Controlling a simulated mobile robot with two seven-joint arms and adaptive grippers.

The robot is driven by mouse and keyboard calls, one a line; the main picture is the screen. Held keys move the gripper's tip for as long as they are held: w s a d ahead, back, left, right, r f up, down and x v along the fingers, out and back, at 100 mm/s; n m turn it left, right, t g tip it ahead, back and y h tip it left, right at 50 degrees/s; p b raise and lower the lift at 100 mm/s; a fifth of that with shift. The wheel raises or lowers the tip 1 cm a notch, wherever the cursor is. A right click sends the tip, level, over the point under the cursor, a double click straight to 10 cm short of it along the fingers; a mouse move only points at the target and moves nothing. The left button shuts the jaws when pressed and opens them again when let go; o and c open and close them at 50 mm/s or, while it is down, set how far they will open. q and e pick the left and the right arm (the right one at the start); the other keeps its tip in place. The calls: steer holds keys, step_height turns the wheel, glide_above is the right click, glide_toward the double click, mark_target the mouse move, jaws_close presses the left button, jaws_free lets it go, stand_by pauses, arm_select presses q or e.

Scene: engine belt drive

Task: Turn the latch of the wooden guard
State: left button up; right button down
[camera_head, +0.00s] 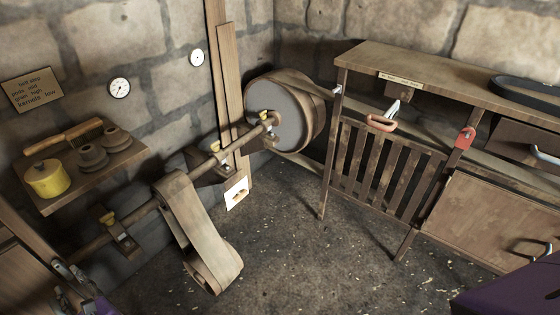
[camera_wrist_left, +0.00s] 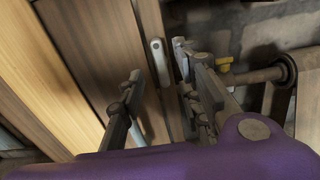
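The wooden guard is a brown plank panel at the lower left of the head view (camera_head: 22,272), and its planks fill the left of the left wrist view (camera_wrist_left: 95,45). A narrow light metal bar, seemingly the latch (camera_wrist_left: 158,60), stands nearly upright on the wood in the left wrist view. My left gripper (camera_head: 68,272) is beside the guard's right edge in the head view. In the left wrist view its fingers (camera_wrist_left: 157,68) are apart, one on each side of the bar; contact cannot be told. My right gripper is not seen; only part of my purple right arm shows.
A wooden shaft (camera_head: 150,207) with a hanging belt (camera_head: 195,230) runs right of the guard to a large pulley (camera_head: 290,115). A shelf (camera_head: 105,180) holds a yellow pot (camera_head: 46,179). A slatted gate (camera_head: 380,170) stands right. The middle floor is clear.

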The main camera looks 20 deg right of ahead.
mark_target(63, 271)
arm_select(q)
steer(key=x, duration=0.5)
steer(key=shift+w+a, duration=0.1)
steer(key=shift+w, duration=0.05)
jaws_close()
